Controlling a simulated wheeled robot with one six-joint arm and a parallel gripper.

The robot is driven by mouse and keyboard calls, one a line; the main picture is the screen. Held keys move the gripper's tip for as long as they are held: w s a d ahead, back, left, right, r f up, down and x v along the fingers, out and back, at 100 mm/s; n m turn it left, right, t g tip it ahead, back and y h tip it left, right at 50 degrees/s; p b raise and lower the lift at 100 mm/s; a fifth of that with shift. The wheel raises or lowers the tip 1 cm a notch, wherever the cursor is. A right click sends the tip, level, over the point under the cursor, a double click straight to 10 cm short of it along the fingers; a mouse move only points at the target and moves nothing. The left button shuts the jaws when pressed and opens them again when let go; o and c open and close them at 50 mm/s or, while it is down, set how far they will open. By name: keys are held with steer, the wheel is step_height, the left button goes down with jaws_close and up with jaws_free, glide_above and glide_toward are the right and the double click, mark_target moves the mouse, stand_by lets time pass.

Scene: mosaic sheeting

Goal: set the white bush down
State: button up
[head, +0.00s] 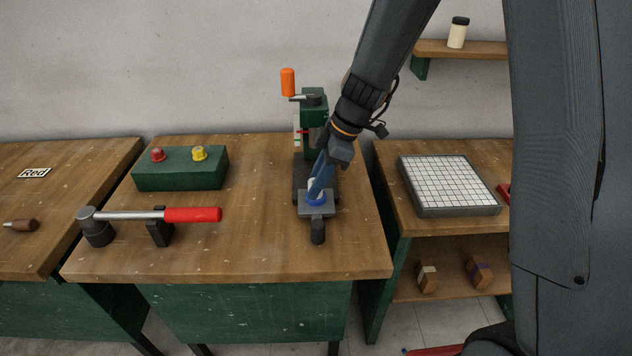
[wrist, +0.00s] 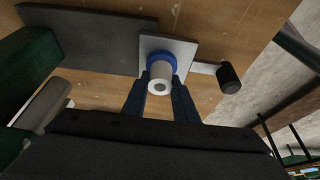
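The white bush (wrist: 159,87) is a short white cylinder with a hole in its end, seen in the wrist view between the two dark blue fingers of my gripper (wrist: 160,98). The fingers close against its sides. Its lower end meets a blue ring (wrist: 160,62) on a light metal plate (wrist: 182,50); I cannot tell whether it rests fully in the ring. In the head view my gripper (head: 317,188) points down at the blue ring (head: 316,199) on the small grey plate (head: 303,209) of the press, and the fingers hide most of the bush.
The green press (head: 314,132) with an orange handle stands behind the plate. A green box with red and yellow buttons (head: 180,168) and a red-handled lever (head: 192,215) are to the left. A black handle (head: 318,232) juts toward the front. A white-tiled tray (head: 448,184) lies on the right bench.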

steer(key=o, duration=0.4)
steer(key=shift+o, duration=0.2)
steer(key=shift+r, duration=0.15)
steer(key=b+v, duration=0.3)
steer(key=v, duration=0.9)
steer(key=s+d+f+m+h, duration=0.1)
steer(key=s+d+f+m, duration=0.2)
steer(key=s+f+m, duration=0.1)
steer(key=s+d+f+m+h, duration=0.2)
steer(key=s+d+f+m, duration=0.1)
steer(key=s+m, duration=0.3)
steer(key=s+d+f+m+t+h, duration=0.1)
steer(key=s+d+f+m, duration=0.3)
steer(key=m, duration=0.3)
steer(key=shift+s+d+f+m, duration=0.25)
steer(key=shift+s+f+m, duration=0.1)
steer(key=shift+s, duration=0.15)
